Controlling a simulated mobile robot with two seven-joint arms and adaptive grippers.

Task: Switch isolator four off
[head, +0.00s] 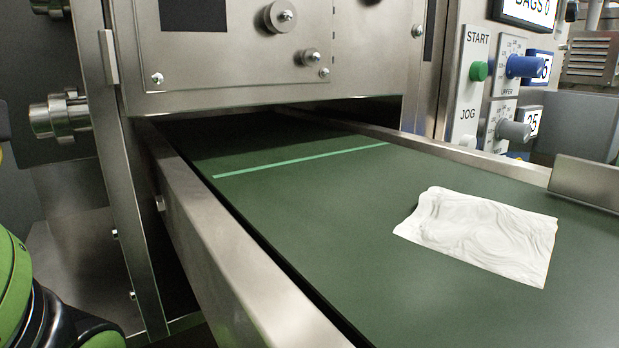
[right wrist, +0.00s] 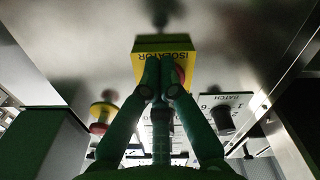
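In the right wrist view a yellow isolator box (right wrist: 162,47) is mounted on a grey metal panel, its word "ISOLATOR" upside down. No number on it can be read. A red part of its switch (right wrist: 180,74) shows just right of my fingertips; the rest is hidden behind them. My right gripper (right wrist: 160,66) has its two green fingers together in front of the box, overlapping its lower part. I cannot tell whether they touch the switch or have any of it between them. My left gripper is in neither view. The head view shows no isolator.
The right wrist view shows a red-and-yellow button (right wrist: 101,115) at left and a black "BATCH" knob (right wrist: 222,118) at right. In the head view a green conveyor belt (head: 330,235) carries a crumpled white sheet (head: 482,235); START/JOG controls (head: 478,70) stand behind.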

